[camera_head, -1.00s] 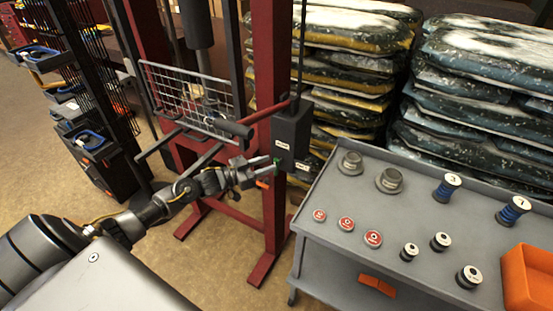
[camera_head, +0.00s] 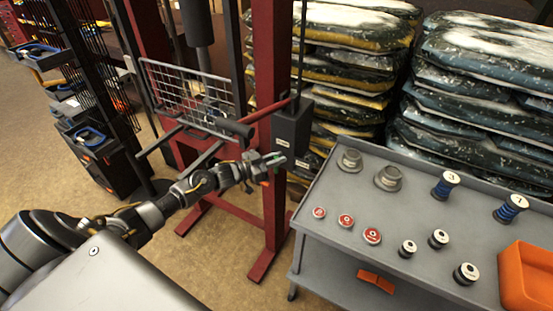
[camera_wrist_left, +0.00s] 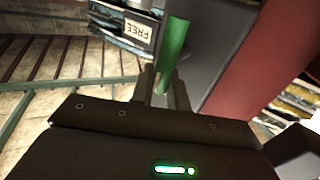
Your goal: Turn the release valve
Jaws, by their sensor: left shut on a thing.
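The release valve shows as a green lever (camera_wrist_left: 173,50) in the left wrist view, standing out near the dark pump box (camera_head: 292,128) on the red press frame. My left gripper (camera_head: 275,161) is at the lower front of that box. In the left wrist view the fingers (camera_wrist_left: 164,84) are shut on the green lever's near end. A white label reading FREE (camera_wrist_left: 137,31) is beside the lever. In the head view the lever is mostly hidden by the fingers. My right gripper is in neither view.
A grey cart (camera_head: 330,245) stands right of the press, with several weights and spools and an orange bin (camera_head: 527,278) on it. Stacked bags (camera_head: 485,85) are behind. A red frame post (camera_head: 274,205) stands close to my gripper. Floor is open at left.

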